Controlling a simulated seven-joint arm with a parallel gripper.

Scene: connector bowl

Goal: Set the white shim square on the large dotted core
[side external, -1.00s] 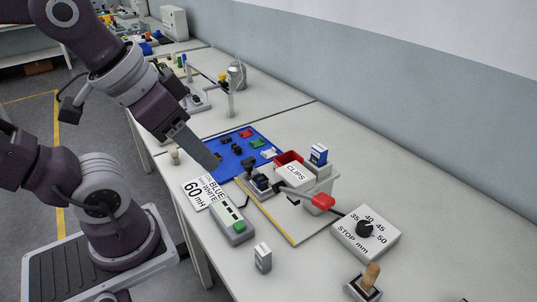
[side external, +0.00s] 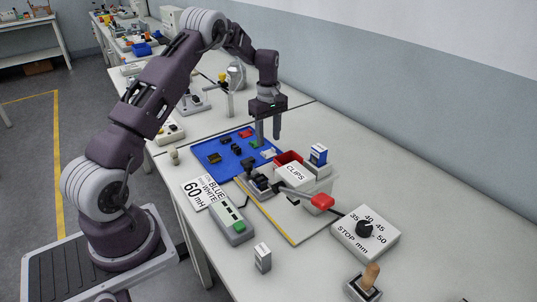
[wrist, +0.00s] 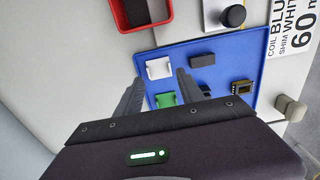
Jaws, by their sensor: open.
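The white shim (wrist: 158,68) lies on the blue tray, and it also shows in the side view (side external: 268,153). My gripper (wrist: 160,80) is open and empty above the tray, its fingers pointing down, with the white shim between the fingertips in the wrist view. Two dark blocks (wrist: 202,60) (wrist: 205,90) lie on the tray beside the shim; I cannot make out dots on either. A dark fixture (side external: 258,181) stands in front of the tray; what sits in it is too small to tell, so I cannot tell which piece is the large dotted core.
A red bin (wrist: 117,12) and the CLIPS box (side external: 295,173) stand close by. A sign (side external: 197,194) reads SHIM WHITE, 60 mH.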

